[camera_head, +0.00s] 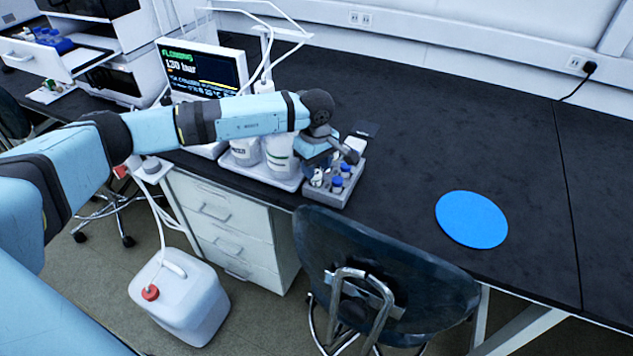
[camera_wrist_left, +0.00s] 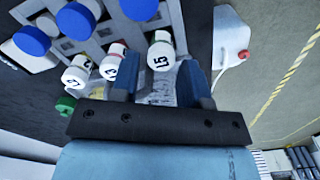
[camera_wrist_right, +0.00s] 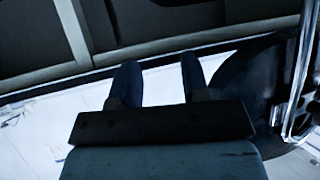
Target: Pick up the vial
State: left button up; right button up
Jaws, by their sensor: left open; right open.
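A grey rack (camera_head: 341,196) of small vials stands at the bench's front edge, also visible in the left wrist view (camera_wrist_left: 105,37). Some vials have blue caps, others white caps with black markings. My left gripper (camera_head: 318,177) is over the rack's left part. In the left wrist view my left gripper (camera_wrist_left: 160,75) is open, its fingers on either side of a white-capped vial (camera_wrist_left: 160,52); contact cannot be told. Another white-capped vial (camera_wrist_left: 113,62) is beside the left finger. My right gripper (camera_wrist_right: 160,78) is open and empty, below the bench level near a chair.
White bottles in a tray (camera_head: 278,178) stand just left of the rack. A blue round mat (camera_head: 471,219) lies on the bench at right, with clear bench around it. A dark chair (camera_head: 380,260) stands at the front edge. A display (camera_head: 205,70) is behind.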

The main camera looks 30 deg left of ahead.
aim_at(316, 172)
pick_arm(q)
notch_tip(316, 172, down, 3)
jog(key=shift+s+f, duration=0.1)
jog(key=shift+f, duration=0.05)
jog(key=c, duration=0.7)
